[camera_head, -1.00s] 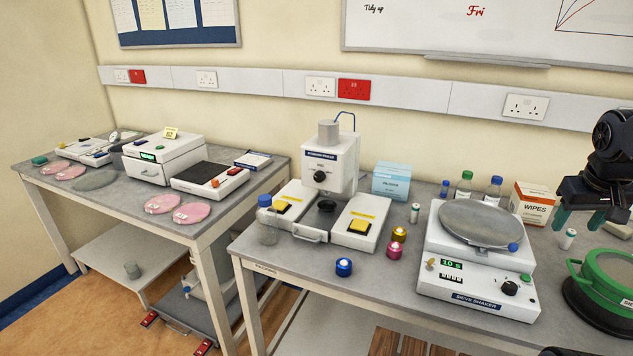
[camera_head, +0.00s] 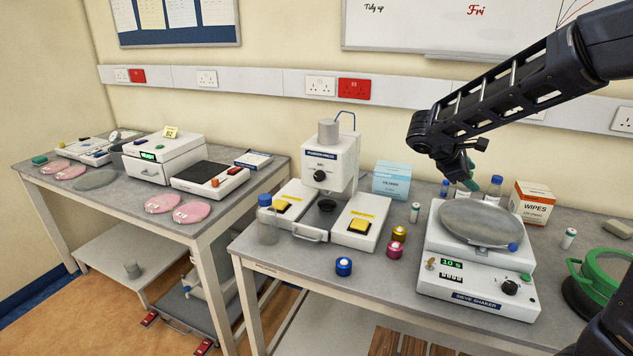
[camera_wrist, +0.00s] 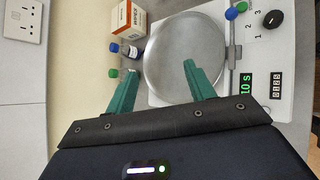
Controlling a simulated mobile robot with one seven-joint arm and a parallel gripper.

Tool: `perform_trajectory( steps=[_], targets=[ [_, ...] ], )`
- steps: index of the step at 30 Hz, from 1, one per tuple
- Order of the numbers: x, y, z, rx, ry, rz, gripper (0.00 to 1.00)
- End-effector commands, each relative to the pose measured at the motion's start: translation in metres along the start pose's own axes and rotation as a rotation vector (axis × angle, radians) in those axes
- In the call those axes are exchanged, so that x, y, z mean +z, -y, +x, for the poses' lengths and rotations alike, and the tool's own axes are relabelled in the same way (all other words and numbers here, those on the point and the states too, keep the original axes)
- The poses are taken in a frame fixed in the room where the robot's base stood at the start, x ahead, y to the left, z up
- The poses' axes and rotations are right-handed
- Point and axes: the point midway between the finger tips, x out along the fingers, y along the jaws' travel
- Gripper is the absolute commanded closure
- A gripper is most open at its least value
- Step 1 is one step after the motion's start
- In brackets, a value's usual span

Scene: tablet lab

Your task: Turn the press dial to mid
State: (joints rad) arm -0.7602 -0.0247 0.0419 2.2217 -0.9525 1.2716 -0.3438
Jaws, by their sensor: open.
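The white press (camera_head: 335,158) stands on the bench in the middle of the head view. Its black dial (camera_head: 320,176) is on the front of the upper housing, under a dark label; its setting is too small to read. My gripper (camera_head: 482,186) has green fingers and hangs above the back of the sieve shaker, to the right of the press and apart from it. In the wrist view my gripper (camera_wrist: 157,82) is open and empty, its fingers spread over the shaker's round pan. The press is not in the wrist view.
The sieve shaker (camera_head: 478,285) with its metal pan (camera_head: 480,223) stands right of the press. Bottles, a wipes box (camera_head: 532,201) and a blue-white box (camera_head: 391,181) line the back.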

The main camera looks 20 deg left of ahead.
Motion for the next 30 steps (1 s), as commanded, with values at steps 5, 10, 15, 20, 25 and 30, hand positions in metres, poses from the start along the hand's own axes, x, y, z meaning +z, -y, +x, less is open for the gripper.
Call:
perform_trajectory(
  steps=[5, 10, 15, 20, 25, 30],
  targets=[
    [-0.069, -0.019, -0.035, 0.172, 0.057, -0.222, 0.46],
    [-0.138, -0.027, -0.076, 0.351, 0.118, -0.412, 0.46],
    [-0.211, -0.020, -0.125, 0.543, 0.179, -0.582, 0.46],
    [-0.280, 0.003, -0.177, 0.734, 0.238, -0.722, 0.46],
    [-0.339, 0.036, -0.226, 0.912, 0.293, -0.829, 0.46],
    [-0.370, 0.059, -0.253, 1.014, 0.323, -0.879, 0.46]
  ],
)
